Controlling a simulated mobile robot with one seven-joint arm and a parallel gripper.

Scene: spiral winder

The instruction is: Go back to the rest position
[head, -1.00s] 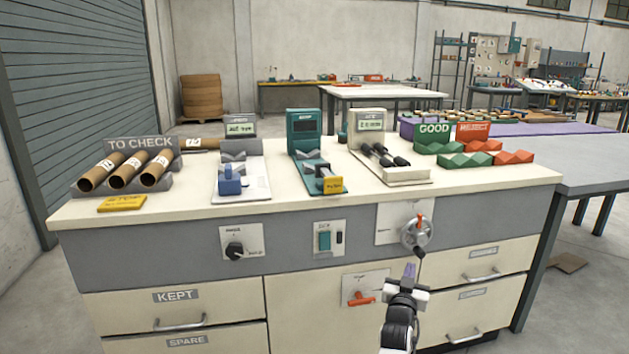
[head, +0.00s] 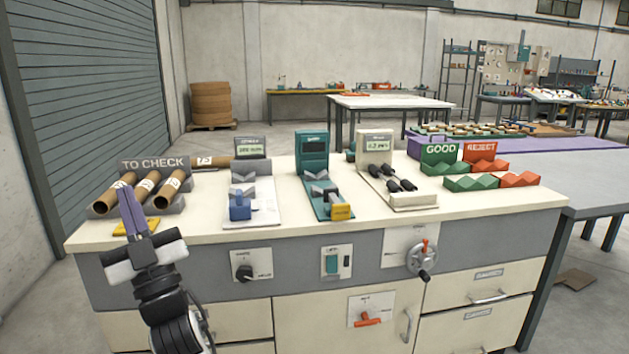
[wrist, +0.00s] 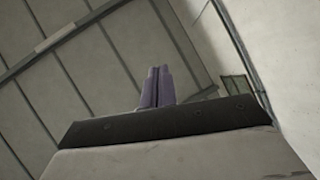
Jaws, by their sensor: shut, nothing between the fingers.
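My gripper (head: 130,213) is at the left of the head view, raised in front of the bench's left end. Its purple fingers point up and are closed together with nothing between them. In the head view they overlap the front of the TO CHECK rack (head: 178,203) and partly hide the yellow plate (head: 121,229). I cannot tell how far the fingers are from the rack. In the wrist view the shut fingers (wrist: 157,87) stand upright against the wall and ceiling, with no object near them.
The bench (head: 345,228) carries brown tubes (head: 167,192), a blue-block gauge (head: 240,209), a green device (head: 312,152), a roller device (head: 400,186), and green GOOD (head: 440,160) and red REJECT (head: 485,160) holders. A crank wheel (head: 421,258) and drawer handles stick out in front. Floor shows at left.

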